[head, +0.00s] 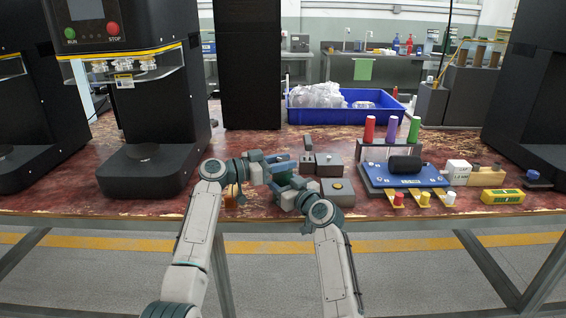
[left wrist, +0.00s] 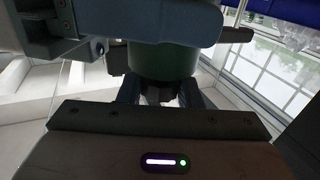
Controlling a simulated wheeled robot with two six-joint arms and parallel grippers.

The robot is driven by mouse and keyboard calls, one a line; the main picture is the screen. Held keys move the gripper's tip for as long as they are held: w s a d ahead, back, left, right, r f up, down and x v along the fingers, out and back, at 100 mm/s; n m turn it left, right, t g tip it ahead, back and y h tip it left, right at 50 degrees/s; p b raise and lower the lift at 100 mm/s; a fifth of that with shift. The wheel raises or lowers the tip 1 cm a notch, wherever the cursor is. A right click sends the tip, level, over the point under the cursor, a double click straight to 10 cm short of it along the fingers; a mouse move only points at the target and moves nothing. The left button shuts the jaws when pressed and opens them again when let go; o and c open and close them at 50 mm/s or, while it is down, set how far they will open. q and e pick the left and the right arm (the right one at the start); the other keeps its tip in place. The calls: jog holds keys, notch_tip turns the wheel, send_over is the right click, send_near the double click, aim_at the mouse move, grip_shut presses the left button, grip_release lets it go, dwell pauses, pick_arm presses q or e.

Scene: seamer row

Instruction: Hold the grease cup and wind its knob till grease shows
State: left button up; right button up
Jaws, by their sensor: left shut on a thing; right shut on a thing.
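The grease cup (left wrist: 163,62) shows in the left wrist view as a dark green cylinder. My left gripper (head: 277,166) is shut on its body, with the dark fingers (left wrist: 160,92) on either side of it. My right gripper (head: 288,180) meets the left one above the table's front part. Its blue-grey body (left wrist: 165,22) lies across the end of the cup in the left wrist view and is shut at the knob. The knob itself is hidden behind it. In the head view the cup is mostly covered by the two grippers. I cannot see any grease.
Grey blocks (head: 337,188) stand just right of the grippers. A blue fixture (head: 405,178) and red, purple and green cylinders (head: 391,130) are farther right. A blue bin (head: 345,115) with clear bags is behind. Black machines flank the worn red table (head: 240,150).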

pick_arm(q)
jog(key=o, duration=1)
jog(key=v, duration=1.2)
jog(key=shift+f, duration=0.1)
jog(key=shift+c, duration=0.2)
